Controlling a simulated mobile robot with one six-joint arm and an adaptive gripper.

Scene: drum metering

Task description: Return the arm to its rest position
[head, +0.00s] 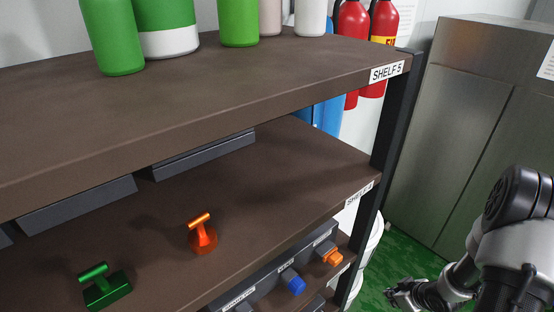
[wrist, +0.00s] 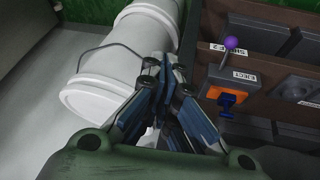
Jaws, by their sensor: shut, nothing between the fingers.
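My gripper (head: 402,294) shows small at the lower right of the head view, at the end of my arm, to the right of the shelf unit and apart from it. In the wrist view my gripper (wrist: 158,78) points away from the camera with its fingers together and nothing between them. Behind it lies a white ribbed drum or bucket (wrist: 108,72) with a thin handle. I cannot tell whether the fingers touch it.
A brown shelf unit (head: 150,110) fills the left of the head view. Its middle board holds a green (head: 104,287) and an orange T-handled item (head: 203,236). A metal cabinet (head: 480,120) stands at the right. A purple-knobbed lever (wrist: 230,43) is close right of my gripper.

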